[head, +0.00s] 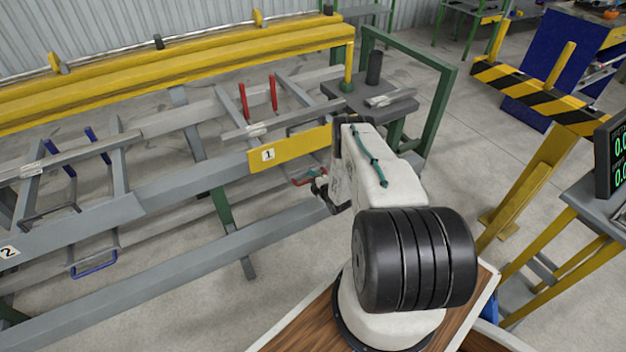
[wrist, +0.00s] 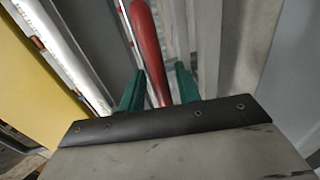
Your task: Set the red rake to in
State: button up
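The red rake shows in the head view as two red uprights (head: 273,92) standing in the table frame behind the yellow plate marked 1 (head: 290,150). Its red handle (head: 303,182) shows low beneath that plate, beside my gripper (head: 318,184), which is partly hidden by my arm. In the wrist view the red handle (wrist: 149,45) runs between the two green fingers of my gripper (wrist: 159,75). Narrow gaps show between the handle and the fingers, so the gripper looks open around it. Whether one finger touches it is hard to tell.
A blue rake with blue uprights (head: 97,144) and a blue handle (head: 95,271) is at the left, by plate 2 (head: 8,252). Grey beams (head: 150,285) run along the front. A green frame (head: 440,110) and a striped barrier (head: 540,98) stand at the right.

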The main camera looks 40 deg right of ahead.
jog(key=shift+s, duration=0.1)
jog(key=v, duration=0.7)
jog(key=shift+s, duration=0.3)
jog(key=shift+a+r, duration=0.1)
